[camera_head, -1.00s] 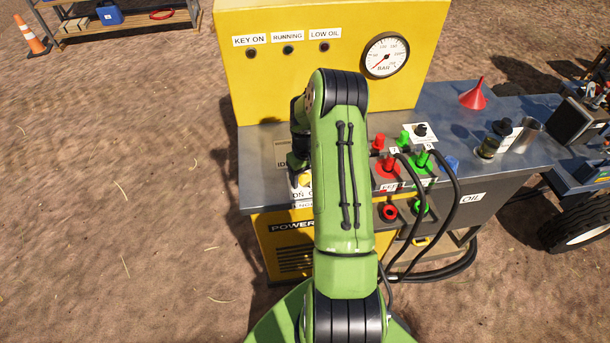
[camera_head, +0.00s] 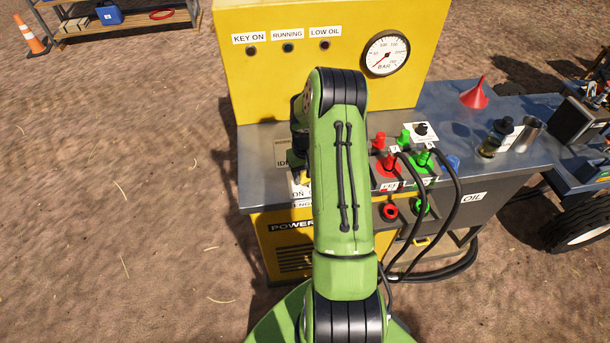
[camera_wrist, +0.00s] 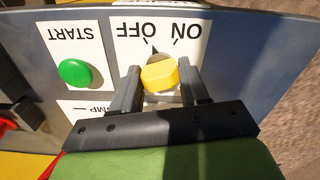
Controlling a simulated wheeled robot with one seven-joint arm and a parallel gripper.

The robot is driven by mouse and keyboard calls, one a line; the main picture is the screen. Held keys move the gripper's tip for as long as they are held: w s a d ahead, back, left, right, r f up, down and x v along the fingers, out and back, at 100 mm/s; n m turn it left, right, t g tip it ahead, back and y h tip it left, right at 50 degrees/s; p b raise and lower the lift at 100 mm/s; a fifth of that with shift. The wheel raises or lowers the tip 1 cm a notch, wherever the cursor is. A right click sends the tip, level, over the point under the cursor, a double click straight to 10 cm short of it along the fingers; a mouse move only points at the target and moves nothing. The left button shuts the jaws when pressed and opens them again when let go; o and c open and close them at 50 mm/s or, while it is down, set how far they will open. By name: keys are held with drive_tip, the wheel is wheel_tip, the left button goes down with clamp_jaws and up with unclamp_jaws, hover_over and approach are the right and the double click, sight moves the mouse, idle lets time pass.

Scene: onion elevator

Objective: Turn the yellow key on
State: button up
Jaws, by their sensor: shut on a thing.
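The yellow key (camera_wrist: 160,72) sits on a white panel marked ON and OFF, which appears upside down in the wrist view. A small black pointer by the key lies near the OFF lettering. My gripper (camera_wrist: 161,68) has one finger on each side of the key and is shut on it. In the head view, a small part of the yellow key (camera_head: 304,177) shows beside my arm, which hides most of my gripper. The KEY ON lamp (camera_head: 251,51) looks dark.
A green START button (camera_wrist: 75,72) is beside the key panel. Red and green fittings with black hoses (camera_head: 458,205) stand right of my arm. The gauge (camera_head: 386,54) is on the yellow back panel. A red funnel (camera_head: 474,94) is farther right.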

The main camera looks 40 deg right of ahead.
drive_tip(key=m+b, duration=0.2)
drive_tip(key=m, duration=0.3)
drive_tip(key=shift+m, duration=0.3)
drive_tip(key=shift+m+b, duration=0.5)
drive_tip(key=shift+m, duration=1.6)
drive_tip(key=o, duration=1)
drive_tip(key=shift+r, duration=0.1)
wheel_tip(320, 180, up, 16)
drive_tip(key=shift+f+p, duration=0.2)
drive_tip(key=shift+p, duration=0.75)
